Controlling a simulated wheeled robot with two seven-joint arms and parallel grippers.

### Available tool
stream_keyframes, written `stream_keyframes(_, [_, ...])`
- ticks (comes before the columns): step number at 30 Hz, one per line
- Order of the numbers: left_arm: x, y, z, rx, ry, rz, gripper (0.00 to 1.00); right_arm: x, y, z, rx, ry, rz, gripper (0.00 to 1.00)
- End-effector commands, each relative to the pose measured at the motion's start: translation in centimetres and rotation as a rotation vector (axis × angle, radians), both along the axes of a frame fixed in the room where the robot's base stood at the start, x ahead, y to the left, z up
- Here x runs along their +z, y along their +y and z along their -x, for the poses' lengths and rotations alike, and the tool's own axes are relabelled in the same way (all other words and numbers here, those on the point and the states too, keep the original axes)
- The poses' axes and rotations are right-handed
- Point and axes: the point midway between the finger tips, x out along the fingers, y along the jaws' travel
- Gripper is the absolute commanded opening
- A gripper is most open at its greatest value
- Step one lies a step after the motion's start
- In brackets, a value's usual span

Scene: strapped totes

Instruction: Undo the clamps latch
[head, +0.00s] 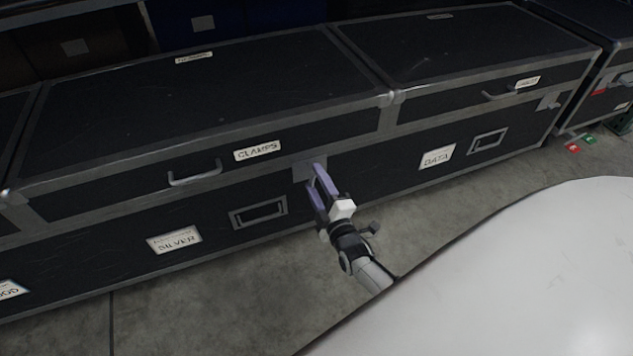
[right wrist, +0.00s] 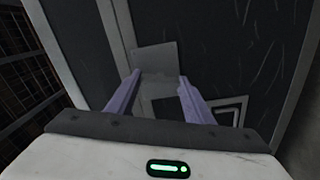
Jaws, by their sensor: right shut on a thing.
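The clamps case (head: 215,95) is a long black case with grey metal edges, a "CLAMPS" label (head: 257,151) and a shut lid. Its latch (head: 305,170) is a small grey metal plate on the front, right of the label, at the seam. In the right wrist view the latch (right wrist: 154,57) lies just beyond the fingertips. My right gripper (head: 313,176) has its purple fingers at the latch, shut on it with a gap between them. The fingers partly hide the latch, so I cannot tell whether it is fastened. My left gripper is not in view.
A grey handle (head: 195,174) sits left of the label. Another lidded case (head: 470,50) adjoins on the right. Bare concrete floor (head: 240,300) lies in front. Red and green items (head: 580,145) lie at the far right.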

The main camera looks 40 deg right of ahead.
Motion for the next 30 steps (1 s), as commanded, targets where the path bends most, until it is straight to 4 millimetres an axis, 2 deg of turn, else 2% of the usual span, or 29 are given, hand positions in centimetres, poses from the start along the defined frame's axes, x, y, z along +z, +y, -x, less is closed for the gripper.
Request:
stream_keyframes(12, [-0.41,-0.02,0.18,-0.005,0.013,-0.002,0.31,-0.18,0.05,0.11,0.0,0.064,0.255,0.24])
stream_keyframes(30, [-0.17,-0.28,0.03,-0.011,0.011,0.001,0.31,-0.16,0.02,0.11,0.001,0.081,0.327,0.24])
